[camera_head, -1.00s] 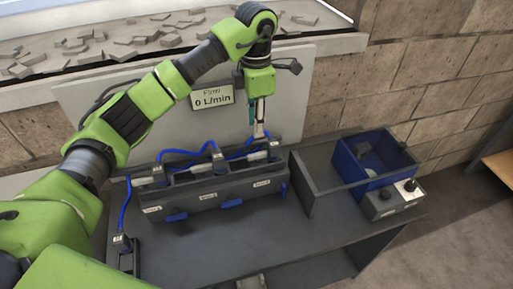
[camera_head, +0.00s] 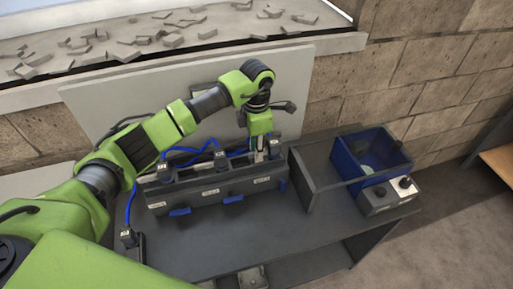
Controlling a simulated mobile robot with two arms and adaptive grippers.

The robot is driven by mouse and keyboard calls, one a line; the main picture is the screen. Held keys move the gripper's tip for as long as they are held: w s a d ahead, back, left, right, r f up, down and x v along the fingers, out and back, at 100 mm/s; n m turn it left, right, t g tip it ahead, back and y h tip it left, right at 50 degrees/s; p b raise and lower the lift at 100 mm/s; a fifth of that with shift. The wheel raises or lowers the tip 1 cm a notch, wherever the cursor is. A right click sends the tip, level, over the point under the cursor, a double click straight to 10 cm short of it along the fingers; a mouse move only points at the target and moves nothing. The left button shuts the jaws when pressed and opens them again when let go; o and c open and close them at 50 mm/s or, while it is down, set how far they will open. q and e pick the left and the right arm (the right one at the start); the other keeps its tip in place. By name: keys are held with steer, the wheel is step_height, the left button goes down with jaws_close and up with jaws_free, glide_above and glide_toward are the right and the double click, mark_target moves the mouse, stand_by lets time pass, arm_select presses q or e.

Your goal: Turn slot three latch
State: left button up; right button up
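A dark grey rack (camera_head: 215,193) with three labelled slots stands on the table. Blue latch tabs stick out along its front: one at the left (camera_head: 180,212), one in the middle (camera_head: 233,199), and one at the right end (camera_head: 282,186), by the third slot. The label print is too small to read surely. My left gripper (camera_head: 261,152) points down over the back of the right-hand slot, beside a grey connector (camera_head: 274,147). Its fingertips are small and partly hidden, so its opening and any contact cannot be told. My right gripper is out of view.
A blue bin (camera_head: 372,160) with items inside stands at the right, behind a grey box with dark knobs (camera_head: 388,195). A low grey partition (camera_head: 308,180) lies between rack and bin. Blue hoses run over the rack. The table (camera_head: 270,235) in front is clear.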

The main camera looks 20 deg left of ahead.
arm_select(q)
jaws_close()
steer(key=shift+f+m+b, duration=0.1)
steer(key=shift+m+b, duration=0.3)
steer(key=shift+b, duration=0.4)
steer(key=m+b, duration=0.3)
steer(key=b, duration=0.1)
steer(key=m+b, duration=0.4)
steer(key=b, duration=0.1)
steer(key=shift+w+m, duration=0.2)
steer(key=shift+m, duration=0.1)
steer(key=m+b, duration=0.3)
steer(key=m, duration=0.1)
steer(key=m+b, duration=0.1)
steer(key=m, duration=0.1)
steer(key=shift+w+m, duration=0.1)
steer(key=shift+m, duration=0.3)
steer(key=shift+r+m+b, duration=0.2)
steer(key=shift+m+b, duration=0.15)
steer(key=shift+m, duration=0.95)
